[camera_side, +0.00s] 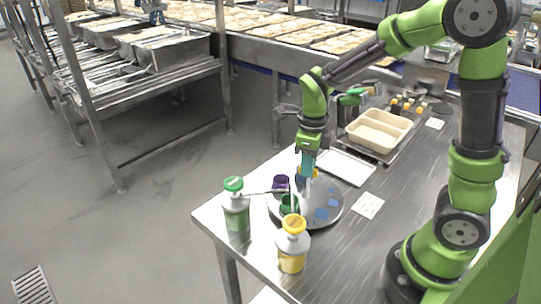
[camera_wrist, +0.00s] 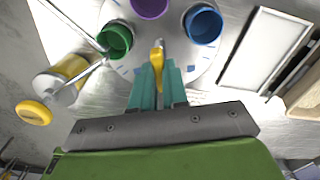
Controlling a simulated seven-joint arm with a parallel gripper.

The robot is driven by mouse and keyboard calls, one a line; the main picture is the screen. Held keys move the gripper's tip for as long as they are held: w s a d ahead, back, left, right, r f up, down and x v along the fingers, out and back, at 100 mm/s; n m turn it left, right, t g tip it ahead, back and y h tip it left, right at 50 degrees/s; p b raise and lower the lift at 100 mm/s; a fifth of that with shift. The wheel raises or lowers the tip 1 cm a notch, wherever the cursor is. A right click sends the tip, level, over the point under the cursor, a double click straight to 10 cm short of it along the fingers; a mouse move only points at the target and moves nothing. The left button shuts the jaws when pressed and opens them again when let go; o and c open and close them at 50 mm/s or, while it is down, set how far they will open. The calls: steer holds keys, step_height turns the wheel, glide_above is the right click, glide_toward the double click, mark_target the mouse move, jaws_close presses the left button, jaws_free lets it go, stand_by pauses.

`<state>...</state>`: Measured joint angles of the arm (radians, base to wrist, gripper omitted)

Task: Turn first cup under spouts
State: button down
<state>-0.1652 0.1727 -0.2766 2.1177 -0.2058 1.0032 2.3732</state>
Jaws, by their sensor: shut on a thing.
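My gripper (camera_side: 307,172) points down over a round grey turntable (camera_side: 334,205) with blue patches. In the wrist view its teal fingers (camera_wrist: 158,85) are shut on a yellow handle (camera_wrist: 157,55) on the turntable. A green cup (camera_side: 289,204) stands near the turntable's front-left rim, a purple cup (camera_side: 281,182) behind it. In the wrist view, the green cup (camera_wrist: 116,40), purple cup (camera_wrist: 150,6) and blue cup (camera_wrist: 203,25) ring the handle. Thin spouts from a green-topped bottle (camera_side: 236,208) and a yellow-topped bottle (camera_side: 292,249) end close to the green cup; exact alignment is unclear.
A white tray (camera_side: 347,167) and a small white card (camera_side: 367,205) lie to the right of the turntable. A beige two-part container (camera_side: 379,131) stands behind them. The bottles stand near the table's front-left edge. Bare steel table lies toward my base.

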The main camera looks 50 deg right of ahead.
steer(key=shift+r, duration=0.1)
stand_by(0.5)
steer(key=c, duration=1.1)
jaws_free()
steer(key=shift+c, duration=0.2)
step_height(320, 180, up, 17)
